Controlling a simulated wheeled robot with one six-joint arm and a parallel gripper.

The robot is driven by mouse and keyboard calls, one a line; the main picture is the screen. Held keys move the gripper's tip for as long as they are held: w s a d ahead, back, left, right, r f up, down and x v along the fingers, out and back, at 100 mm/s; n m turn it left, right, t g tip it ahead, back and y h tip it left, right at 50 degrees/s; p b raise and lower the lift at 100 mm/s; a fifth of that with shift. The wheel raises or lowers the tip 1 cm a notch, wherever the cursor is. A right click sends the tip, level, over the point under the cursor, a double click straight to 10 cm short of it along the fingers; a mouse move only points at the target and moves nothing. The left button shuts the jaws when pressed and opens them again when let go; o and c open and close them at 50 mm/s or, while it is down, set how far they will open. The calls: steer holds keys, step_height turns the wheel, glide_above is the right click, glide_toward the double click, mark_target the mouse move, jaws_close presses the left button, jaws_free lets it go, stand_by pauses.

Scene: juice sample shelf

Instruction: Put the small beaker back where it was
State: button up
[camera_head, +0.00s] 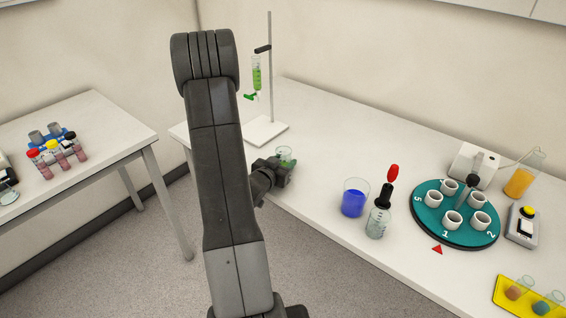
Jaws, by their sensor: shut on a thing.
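The small beaker (286,153) is clear glass with a greenish tint at its base. It shows just past my gripper (280,166), near the left part of the long white table, to the right of the burette stand. My gripper is shut on the beaker, seen from behind. Its fingers are mostly hidden by its own body, and the beaker's lower part is partly covered. I cannot tell whether the beaker touches the table.
A burette with green liquid (257,76) hangs on the stand with a white base (267,131). A beaker of blue liquid (354,198), a dropper bottle (378,222) and a teal carousel (428,222) stand to the right. A side table (110,130) holds tubes. Table between gripper and blue beaker is clear.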

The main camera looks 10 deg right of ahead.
steer(key=o, duration=1)
steer(key=shift+f, duration=0.1)
steer(key=shift+r+p, duration=0.3)
steer(key=shift+p, duration=0.05)
steer(key=b+v, duration=0.2)
steer(key=v, duration=1)
steer(key=shift+f, duration=0.15)
